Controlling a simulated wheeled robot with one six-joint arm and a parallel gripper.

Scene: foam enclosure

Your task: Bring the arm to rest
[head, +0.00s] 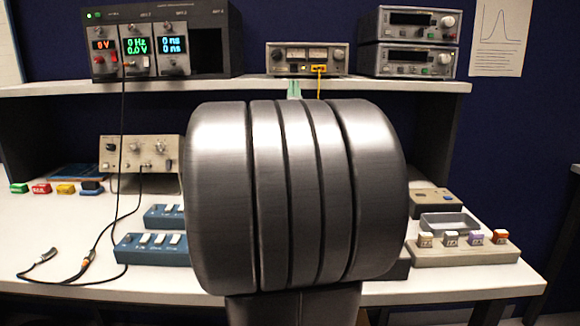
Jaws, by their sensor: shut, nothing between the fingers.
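A large dark metallic rounded part of my own arm fills the middle of the head view and blocks much of the bench behind it. My gripper cannot be made out. A small pale green piece (294,89) shows just above the arm at the shelf edge; I cannot tell what it is.
The white bench (75,230) holds blue switch boxes (152,249), a knobbed instrument (138,157), loose cables (86,262), small coloured blocks (65,189), a grey tray (448,223) and a block holder (465,254). Instruments stand on the shelf (60,88).

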